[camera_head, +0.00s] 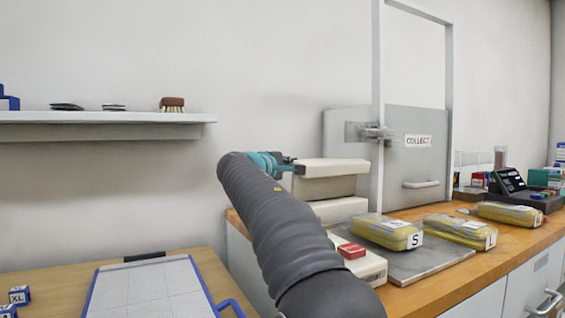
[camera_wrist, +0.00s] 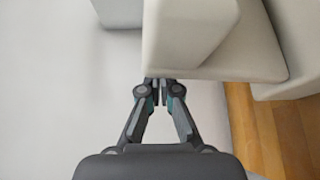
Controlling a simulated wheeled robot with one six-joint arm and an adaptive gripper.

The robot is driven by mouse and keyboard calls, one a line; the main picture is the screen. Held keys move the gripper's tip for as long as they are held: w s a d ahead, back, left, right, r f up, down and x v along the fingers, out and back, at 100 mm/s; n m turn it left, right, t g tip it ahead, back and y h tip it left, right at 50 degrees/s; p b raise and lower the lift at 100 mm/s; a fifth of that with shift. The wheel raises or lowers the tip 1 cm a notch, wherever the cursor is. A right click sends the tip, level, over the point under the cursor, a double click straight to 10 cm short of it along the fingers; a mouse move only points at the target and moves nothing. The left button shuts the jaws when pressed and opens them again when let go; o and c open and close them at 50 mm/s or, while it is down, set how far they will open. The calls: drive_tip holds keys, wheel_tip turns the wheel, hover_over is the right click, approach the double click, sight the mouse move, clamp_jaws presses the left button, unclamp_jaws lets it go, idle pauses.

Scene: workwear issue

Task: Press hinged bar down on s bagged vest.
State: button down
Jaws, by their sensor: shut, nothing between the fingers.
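The bagged vest marked S (camera_head: 385,232), yellow in clear wrap, lies on the counter beside a cream machine. The cream machine's upper part, apparently the hinged bar (camera_head: 335,165), sits above a lower cream block (camera_head: 338,211). Whether the bar is raised or lowered I cannot tell. My gripper (camera_head: 297,168) is at the left end of the upper part, shut and empty. In the wrist view, its fingertips (camera_wrist: 165,88) are together at the edge of a cream block (camera_wrist: 190,35). Whether they touch it is unclear. My arm hides part of the machine.
Bagged vests marked L (camera_head: 460,231) and unlabelled to my eye (camera_head: 510,213) lie to the right. A red-topped cream box (camera_head: 360,266) stands in front. A COLLECT hatch (camera_head: 415,165) is behind.

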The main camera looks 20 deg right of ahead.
drive_tip(key=shift+p+x, duration=0.35)
drive_tip(key=shift+x, duration=1.5)
drive_tip(key=shift+s+a+f+b, duration=0.1)
drive_tip(key=shift+s+b, duration=0.05)
drive_tip(key=shift+b, duration=0.4)
